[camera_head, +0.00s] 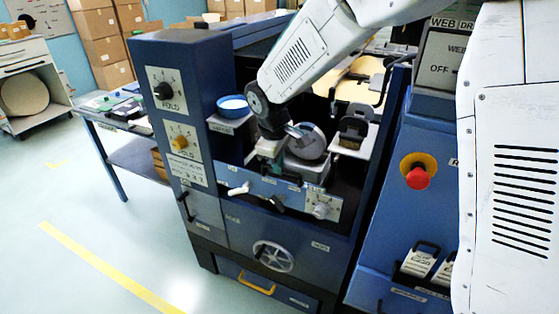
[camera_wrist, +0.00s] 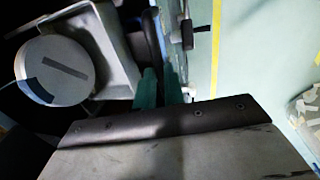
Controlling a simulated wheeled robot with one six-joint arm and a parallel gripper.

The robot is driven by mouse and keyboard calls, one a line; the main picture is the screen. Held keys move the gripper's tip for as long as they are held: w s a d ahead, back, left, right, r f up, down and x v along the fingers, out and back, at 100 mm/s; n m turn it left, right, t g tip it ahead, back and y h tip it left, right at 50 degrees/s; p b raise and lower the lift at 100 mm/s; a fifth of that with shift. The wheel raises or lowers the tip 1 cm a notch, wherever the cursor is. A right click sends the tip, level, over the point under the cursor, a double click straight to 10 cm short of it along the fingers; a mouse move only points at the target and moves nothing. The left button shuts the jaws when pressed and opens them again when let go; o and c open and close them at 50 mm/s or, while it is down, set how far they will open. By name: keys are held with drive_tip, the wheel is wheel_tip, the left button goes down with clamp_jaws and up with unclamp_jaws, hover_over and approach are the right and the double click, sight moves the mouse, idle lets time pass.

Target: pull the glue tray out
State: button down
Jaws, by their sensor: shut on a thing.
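The glue tray, as far as I can tell, is the light grey box (camera_head: 308,168) in the machine's open bay, beside a round grey disc (camera_head: 307,141). In the wrist view the grey tray (camera_wrist: 118,45) is at upper left, with the slotted disc (camera_wrist: 55,68) over its left part. My gripper (camera_head: 267,162) is at the tray's front left. Its teal fingers (camera_wrist: 162,78) are close together, shut at the dark curved handle (camera_wrist: 151,35) on the tray's side. The exact contact between fingers and handle is shadowed.
A blue front panel with a white lever (camera_head: 239,189) and a dial (camera_head: 320,208) lies just below my gripper. A blue-rimmed bowl (camera_head: 233,106) stands to the left. A red stop button (camera_head: 417,177) is on the right. The floor in front is clear.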

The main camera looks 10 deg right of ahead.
drive_tip(key=shift+r, duration=0.1)
drive_tip(key=c, duration=1.5)
unclamp_jaws()
wheel_tip(320, 180, up, 8)
drive_tip(key=s, duration=0.1)
drive_tip(key=shift+a+f, duration=0.2)
drive_tip(key=shift+a, duration=0.25)
drive_tip(key=shift+s, duration=0.1)
